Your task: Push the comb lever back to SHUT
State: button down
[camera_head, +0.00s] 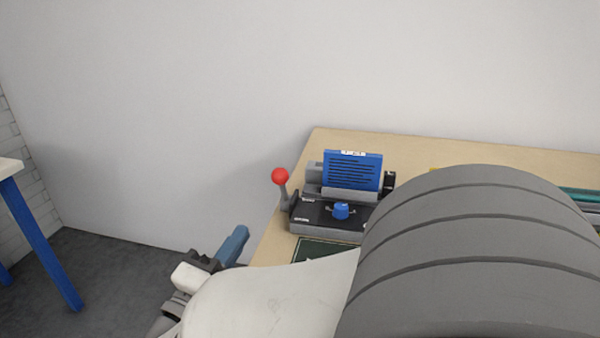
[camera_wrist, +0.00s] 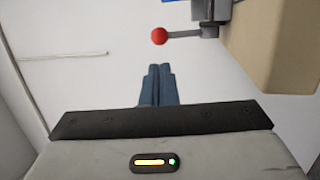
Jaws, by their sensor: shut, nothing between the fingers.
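The comb lever (camera_head: 284,193) is a grey rod with a red ball knob (camera_head: 280,176), standing nearly upright at the left side of the binding machine (camera_head: 330,216). The machine is dark grey with a blue slotted panel (camera_head: 352,170) on top. In the wrist view the red knob (camera_wrist: 159,36) and its rod (camera_wrist: 185,34) show at the top, beyond my fingertips. My gripper (camera_wrist: 159,68) is shut and empty, its blue fingers together. In the head view my gripper (camera_head: 240,232) is left of the table edge, below and left of the knob, apart from it.
The machine stands on a pale wooden table (camera_head: 420,150) against a white wall (camera_head: 200,90). A dark green mat (camera_head: 310,249) lies in front of it. My arm hides much of the table's right side. A blue-legged table (camera_head: 45,240) stands at far left.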

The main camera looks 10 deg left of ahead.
aim_at(276, 182)
jog(key=x, duration=1)
jog(key=shift+w+d+r+b, duration=0.1)
jog(key=shift+w+b, duration=0.3)
